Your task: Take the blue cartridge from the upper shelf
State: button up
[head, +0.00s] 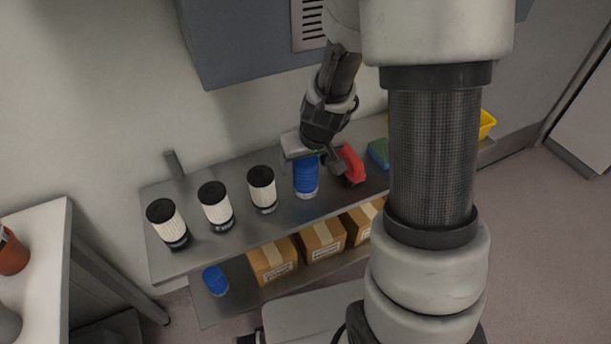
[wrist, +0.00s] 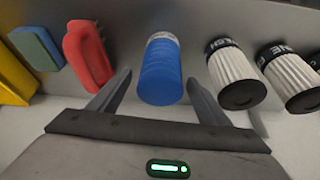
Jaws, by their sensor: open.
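The blue cartridge (head: 306,178) stands on the upper shelf (head: 277,222), between a white cartridge and a red object. It also shows in the wrist view (wrist: 161,72), between and ahead of the two fingers. My gripper (wrist: 155,92) is open and empty, with one finger to each side of the blue cartridge's line. In the head view my gripper (head: 312,157) is just above and behind the cartridge, partly hiding its top. I cannot tell whether a finger touches it.
Several white cartridges with black caps (head: 215,206) stand left of it. The red object (head: 350,165), a blue-green sponge (head: 379,152) and a yellow bin (head: 487,124) lie right. Cardboard boxes (head: 322,241) and a blue object (head: 215,280) are on the lower shelf. A grey cabinet (head: 245,45) hangs above.

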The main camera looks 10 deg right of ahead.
jog(key=shift+c, duration=0.3)
jog(key=c, duration=1.1)
jog(key=shift+c, duration=0.2)
jog(key=shift+r, duration=0.15)
